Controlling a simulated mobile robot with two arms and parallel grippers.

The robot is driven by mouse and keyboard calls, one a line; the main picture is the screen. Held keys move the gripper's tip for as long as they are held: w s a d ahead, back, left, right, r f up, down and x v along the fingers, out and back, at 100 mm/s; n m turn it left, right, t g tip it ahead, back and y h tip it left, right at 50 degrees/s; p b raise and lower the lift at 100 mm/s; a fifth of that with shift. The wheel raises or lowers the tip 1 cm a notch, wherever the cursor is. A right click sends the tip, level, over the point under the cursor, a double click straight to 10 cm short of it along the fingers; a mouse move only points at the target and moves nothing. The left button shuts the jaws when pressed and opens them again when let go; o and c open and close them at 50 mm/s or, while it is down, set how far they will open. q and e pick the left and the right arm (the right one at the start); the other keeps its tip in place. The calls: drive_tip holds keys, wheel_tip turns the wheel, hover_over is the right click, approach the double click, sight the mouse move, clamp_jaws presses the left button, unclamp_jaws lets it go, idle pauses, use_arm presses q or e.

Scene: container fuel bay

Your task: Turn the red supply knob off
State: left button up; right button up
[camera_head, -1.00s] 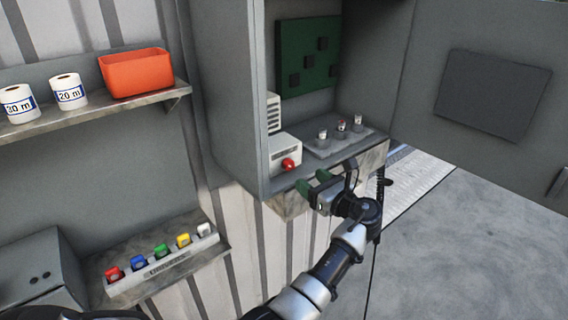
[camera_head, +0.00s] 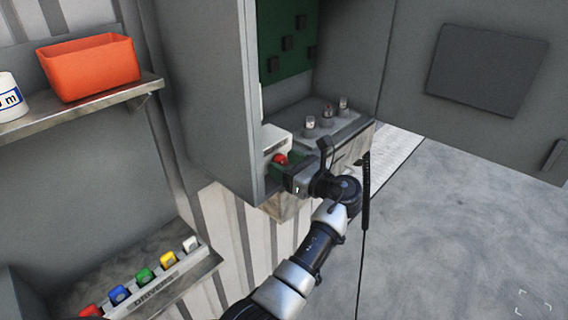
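The red supply knob (camera_head: 281,159) sits on the front of a small white box (camera_head: 272,139) at the left inside the open grey cabinet. My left gripper (camera_head: 284,163) is at the knob, with its green fingertips apart, one on each side of it. Part of the knob shows between them; I cannot tell whether the fingers touch it. The lower part of the box is hidden behind the gripper.
Several small knobs or valves (camera_head: 327,113) stand on the cabinet's ledge behind the gripper. The cabinet door (camera_head: 400,60) is open to the right. An orange bin (camera_head: 92,68) stands on the left shelf, and a driver rack (camera_head: 150,285) with coloured handles is at lower left.

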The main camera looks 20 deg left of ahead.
use_arm(q)
drive_tip(key=shift+a, duration=0.1)
drive_tip(key=c, duration=0.9)
drive_tip(key=shift+f+n+b, duration=0.1)
drive_tip(key=shift+n+b, duration=0.2)
drive_tip(key=shift+n, duration=0.4)
drive_tip(key=o, duration=0.9)
